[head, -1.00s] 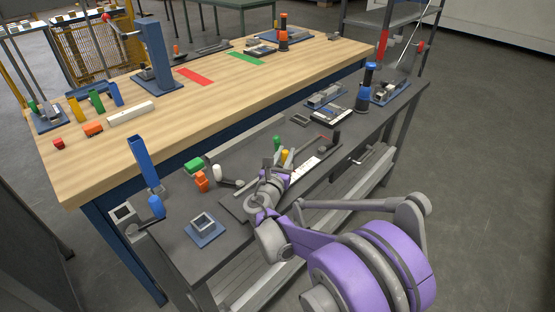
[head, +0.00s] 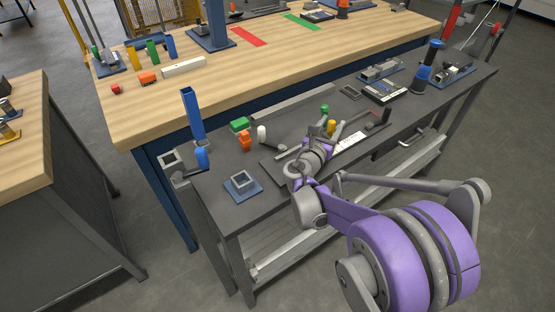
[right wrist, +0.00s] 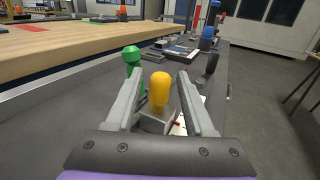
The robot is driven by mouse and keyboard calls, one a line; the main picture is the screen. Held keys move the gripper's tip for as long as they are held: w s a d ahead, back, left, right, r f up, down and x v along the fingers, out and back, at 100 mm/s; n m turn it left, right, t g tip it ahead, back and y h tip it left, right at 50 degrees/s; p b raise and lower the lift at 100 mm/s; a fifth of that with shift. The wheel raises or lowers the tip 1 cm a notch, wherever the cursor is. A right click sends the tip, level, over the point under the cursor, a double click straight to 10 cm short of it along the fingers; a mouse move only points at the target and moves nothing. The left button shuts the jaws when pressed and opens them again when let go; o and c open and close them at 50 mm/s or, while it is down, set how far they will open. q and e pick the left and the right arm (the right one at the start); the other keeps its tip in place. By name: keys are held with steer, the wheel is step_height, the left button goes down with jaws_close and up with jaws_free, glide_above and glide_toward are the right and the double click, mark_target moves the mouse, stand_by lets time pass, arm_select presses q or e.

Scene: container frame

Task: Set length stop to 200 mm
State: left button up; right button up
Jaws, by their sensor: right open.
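The length stop lies on the dark bench. It has a flat grey base, a white scale strip (head: 351,141), a yellow knob (head: 332,126), and a green knob (head: 324,108) behind it. My right gripper (head: 321,138) is open over it. In the right wrist view, the yellow knob (right wrist: 160,88) stands upright between the open fingers (right wrist: 159,80), with gaps on both sides. The green knob (right wrist: 132,56) stands beyond the left finger. A grey block (right wrist: 158,123) sits below the yellow knob. The scale's marks are too small to read. My left gripper is not in view.
A dark upright handle (head: 386,116) stands at the scale's far end. Green (head: 239,124) and orange (head: 245,141) pieces, a white knob (head: 262,134) and a blue-based fixture (head: 242,184) stand left. A wooden table (head: 240,75) runs behind. The bench's front right edge drops to a lower shelf.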

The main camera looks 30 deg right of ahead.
steer(key=a, duration=1.1)
steer(key=s+a, duration=0.1)
steer(key=a, duration=0.5)
steer(key=shift+a+p, duration=0.25)
steer(key=shift+p, duration=0.05)
steer(key=v, duration=1)
steer(key=shift+s, duration=0.1)
steer(key=a+b, duration=0.2)
steer(key=f+b, duration=0.1)
steer(key=shift+s+a+f, duration=0.1)
steer(key=shift+s+a, duration=0.25)
steer(key=shift+a, duration=0.05)
steer(key=x, duration=1.1)
steer(key=shift+d+r, duration=0.15)
steer(key=shift+r, duration=0.25)
steer(key=d, duration=0.6)
steer(key=w+d, duration=0.1)
steer(key=d, duration=1.2)
steer(key=shift+w, duration=0.25)
steer(key=shift+a, duration=0.3)
steer(key=a, duration=0.6)
steer(key=s+a, duration=0.1)
steer(key=a, duration=1.2)
steer(key=shift+s+a, duration=0.2)
steer(key=v, duration=1)
steer(key=shift+s+a, duration=0.15)
steer(key=shift+s, duration=0.2)
